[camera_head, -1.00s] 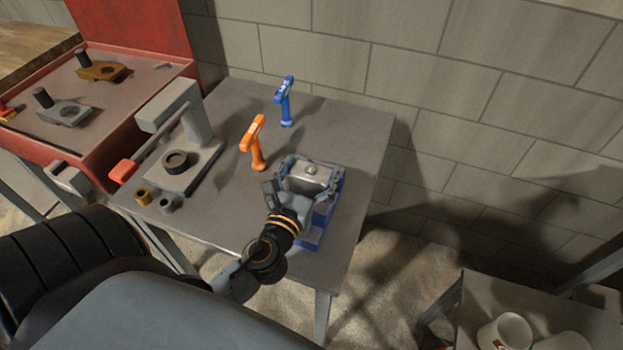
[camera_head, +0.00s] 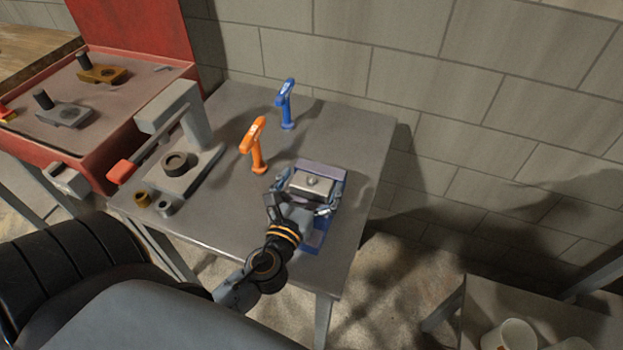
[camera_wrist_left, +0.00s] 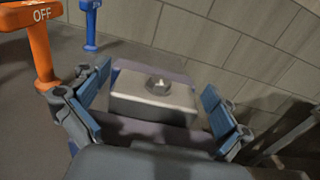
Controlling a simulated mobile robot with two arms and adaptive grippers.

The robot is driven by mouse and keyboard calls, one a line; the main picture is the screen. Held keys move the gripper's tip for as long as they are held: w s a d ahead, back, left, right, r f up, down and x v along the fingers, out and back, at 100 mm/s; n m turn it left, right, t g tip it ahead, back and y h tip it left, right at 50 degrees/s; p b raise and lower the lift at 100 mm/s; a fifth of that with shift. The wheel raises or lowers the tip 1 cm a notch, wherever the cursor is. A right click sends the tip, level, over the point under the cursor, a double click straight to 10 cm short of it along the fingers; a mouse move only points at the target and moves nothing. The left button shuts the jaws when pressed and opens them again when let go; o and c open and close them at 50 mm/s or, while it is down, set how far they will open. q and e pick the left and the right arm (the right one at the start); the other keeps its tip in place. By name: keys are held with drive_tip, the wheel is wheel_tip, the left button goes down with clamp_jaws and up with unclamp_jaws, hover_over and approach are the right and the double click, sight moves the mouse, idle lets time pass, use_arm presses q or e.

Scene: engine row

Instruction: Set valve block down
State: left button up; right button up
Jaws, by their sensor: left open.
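The valve block (camera_head: 311,184) is a silver-grey block with a small nut-like knob on top. It sits in a blue-purple holder (camera_head: 325,170) near the right side of the grey table. It also shows in the left wrist view (camera_wrist_left: 152,101), between the fingers and apart from both. My left gripper (camera_head: 303,203) is open, with its two blue-padded fingers on either side of the block; it also shows in the left wrist view (camera_wrist_left: 158,112). The block's near lower side is hidden by the gripper. My right gripper is not in view.
An orange handle marked OFF (camera_head: 255,146) and a blue handle (camera_head: 287,104) stand upright on the table (camera_head: 345,128). A grey lever press (camera_head: 178,165) stands at left, near small bushings (camera_head: 143,198). A red toolbox (camera_head: 95,165) is further left. Mugs (camera_head: 508,335) stand at lower right.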

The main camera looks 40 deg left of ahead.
use_arm(q)
drive_tip(key=shift+r, duration=0.1)
drive_tip(key=b+v, duration=0.2)
drive_tip(key=v, duration=0.3)
drive_tip(key=b+v, duration=0.2)
drive_tip(key=v, duration=0.3)
drive_tip(key=shift+s+f+b, duration=0.2)
drive_tip(key=shift+s+b, duration=0.1)
drive_tip(key=shift+s, duration=0.05)
drive_tip(key=shift+s+d+r, duration=0.15)
drive_tip(key=shift+s+r, duration=0.1)
drive_tip(key=shift+s, duration=0.4)
drive_tip(key=shift+f, duration=0.1)
